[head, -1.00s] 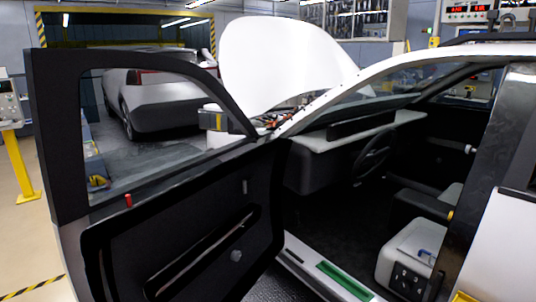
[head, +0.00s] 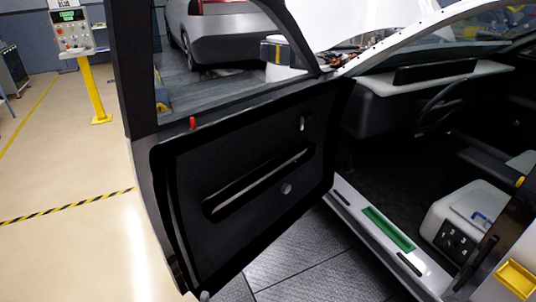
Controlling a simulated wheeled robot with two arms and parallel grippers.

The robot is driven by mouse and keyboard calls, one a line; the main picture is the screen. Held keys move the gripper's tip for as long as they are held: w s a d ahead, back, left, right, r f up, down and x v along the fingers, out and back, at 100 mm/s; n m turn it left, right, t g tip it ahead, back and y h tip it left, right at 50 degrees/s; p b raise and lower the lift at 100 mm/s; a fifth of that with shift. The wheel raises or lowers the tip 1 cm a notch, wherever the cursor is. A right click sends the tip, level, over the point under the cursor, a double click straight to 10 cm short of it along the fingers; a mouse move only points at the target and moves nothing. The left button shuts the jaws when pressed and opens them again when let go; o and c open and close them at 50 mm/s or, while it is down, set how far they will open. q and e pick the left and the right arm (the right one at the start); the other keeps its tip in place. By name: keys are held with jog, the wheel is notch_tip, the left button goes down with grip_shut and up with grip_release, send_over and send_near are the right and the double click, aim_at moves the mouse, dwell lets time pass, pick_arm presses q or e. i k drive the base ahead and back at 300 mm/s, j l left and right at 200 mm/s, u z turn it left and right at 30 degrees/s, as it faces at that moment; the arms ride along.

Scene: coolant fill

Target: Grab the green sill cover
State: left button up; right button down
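The green sill cover (head: 388,229) is a flat green strip lying along the white door sill (head: 349,205) of the open car, right of centre in the head view. Dark slots sit in the sill at either end of it. Neither of my grippers shows in the head view, so their distance from the cover cannot be seen.
The open black car door (head: 245,175) stands left of the sill. Dark floor plates (head: 300,262) lie between door and sill. A white box (head: 462,222) is inside the car, and a yellow tray (head: 515,279) is at lower right. A yellow-post control panel (head: 92,90) stands far left.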

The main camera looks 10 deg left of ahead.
aim_at(392, 232)
jog(key=i+z, duration=0.2)
jog(key=i, duration=0.25)
jog(key=i+z, duration=0.25)
jog(key=i, duration=0.25)
jog(key=i+j+z, duration=0.2)
jog(key=i, duration=0.25)
jog(key=i+j+z, duration=0.25)
jog(key=i, duration=0.2)
jog(key=i+j+z, duration=0.2)
jog(key=i+j, duration=0.1)
jog(key=i, duration=0.1)
